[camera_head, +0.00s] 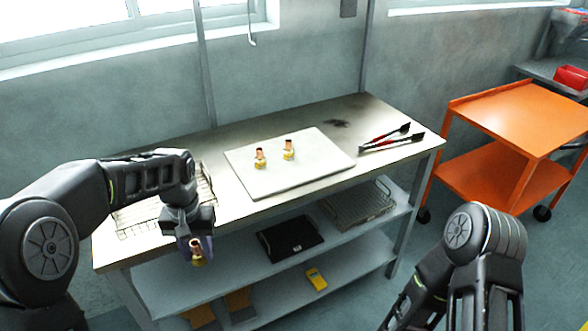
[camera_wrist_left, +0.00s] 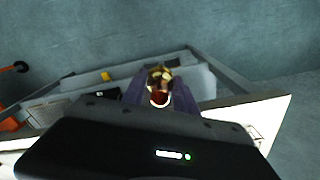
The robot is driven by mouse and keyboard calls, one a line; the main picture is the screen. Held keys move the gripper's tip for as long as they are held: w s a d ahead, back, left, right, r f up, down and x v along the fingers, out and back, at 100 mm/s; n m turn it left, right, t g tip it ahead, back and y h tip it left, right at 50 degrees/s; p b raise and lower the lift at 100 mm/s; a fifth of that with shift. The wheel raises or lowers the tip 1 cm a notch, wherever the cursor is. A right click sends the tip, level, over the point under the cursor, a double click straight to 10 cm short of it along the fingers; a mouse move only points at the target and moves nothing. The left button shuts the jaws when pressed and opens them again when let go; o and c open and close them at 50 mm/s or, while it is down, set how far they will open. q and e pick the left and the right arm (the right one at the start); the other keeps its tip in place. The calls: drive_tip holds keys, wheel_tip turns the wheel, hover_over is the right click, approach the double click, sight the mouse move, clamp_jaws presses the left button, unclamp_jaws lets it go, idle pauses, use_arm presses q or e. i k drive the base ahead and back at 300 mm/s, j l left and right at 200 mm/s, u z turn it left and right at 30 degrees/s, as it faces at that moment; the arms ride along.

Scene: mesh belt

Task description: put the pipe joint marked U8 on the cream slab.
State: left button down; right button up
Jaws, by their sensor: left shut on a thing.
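A cream slab (camera_head: 270,182) lies on the middle of the workbench. Two brass and copper pipe joints stand on it, one at the left (camera_head: 260,158) and one at the right (camera_head: 289,150). My left gripper (camera_head: 197,252) is shut on another brass and copper pipe joint (camera_head: 197,259), in front of the bench's near edge and left of the slab. The held joint (camera_wrist_left: 160,86) also shows between the fingers in the left wrist view. No marking can be read on any joint. My right arm shows at the lower right, but its gripper is out of view.
A wire rack (camera_head: 140,214) lies on the bench's left end, partly behind my left arm. Red-handled tongs (camera_head: 390,139) lie at the right end. Lower shelves hold a black case (camera_head: 290,238) and a yellow device (camera_head: 316,279). An orange cart (camera_head: 520,115) stands to the right.

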sight(315, 149)
drive_tip(key=z, duration=1.6)
drive_tip(key=i+j, duration=0.45)
drive_tip(key=j, duration=0.25)
drive_tip(key=i+j, duration=0.25)
drive_tip(key=j, duration=0.1)
